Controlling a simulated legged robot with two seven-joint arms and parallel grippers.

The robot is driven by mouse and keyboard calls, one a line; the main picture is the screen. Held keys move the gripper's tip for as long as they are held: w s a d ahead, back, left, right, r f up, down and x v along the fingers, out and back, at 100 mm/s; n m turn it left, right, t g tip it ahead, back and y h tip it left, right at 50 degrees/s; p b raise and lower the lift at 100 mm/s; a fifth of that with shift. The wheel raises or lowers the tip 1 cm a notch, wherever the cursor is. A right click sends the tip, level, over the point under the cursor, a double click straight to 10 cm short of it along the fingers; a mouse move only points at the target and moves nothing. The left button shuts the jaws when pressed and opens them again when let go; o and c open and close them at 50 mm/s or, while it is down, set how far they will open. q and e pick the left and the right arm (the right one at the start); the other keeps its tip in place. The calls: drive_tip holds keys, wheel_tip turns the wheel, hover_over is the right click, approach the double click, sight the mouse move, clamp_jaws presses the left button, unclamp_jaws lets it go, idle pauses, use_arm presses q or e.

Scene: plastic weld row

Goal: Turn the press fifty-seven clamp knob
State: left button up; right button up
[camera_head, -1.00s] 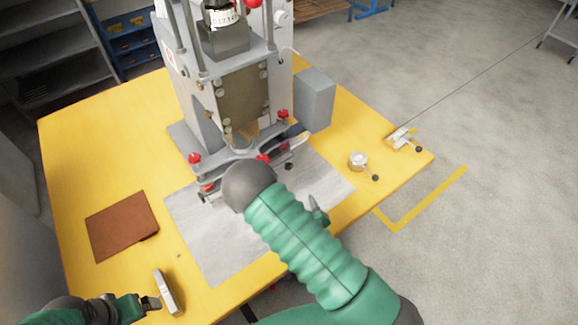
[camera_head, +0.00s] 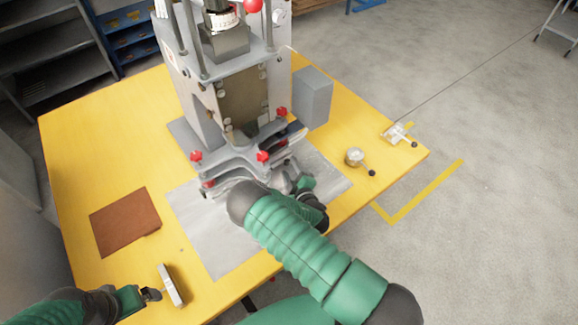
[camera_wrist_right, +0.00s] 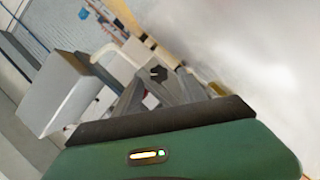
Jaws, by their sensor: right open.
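The grey press (camera_head: 235,95) stands at the back of the yellow table. Red knobs show on its lower frame: a front-left one (camera_head: 196,156), a front-middle one (camera_head: 262,156) and a rear-right one (camera_head: 281,112). I cannot tell which is the clamp knob. My right gripper (camera_head: 300,183) is open in front of the press, low and right of the front-middle knob, partly hidden by my arm.
A grey sheet (camera_head: 225,245) lies before the press. A brown pad (camera_head: 125,220) lies at left. A grey box (camera_head: 315,98) stands right of the press.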

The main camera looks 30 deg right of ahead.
drive_tip(key=shift+x, duration=0.95)
drive_tip(key=shift+f, duration=0.1)
drive_tip(key=shift+s, duration=0.1)
clamp_jaws()
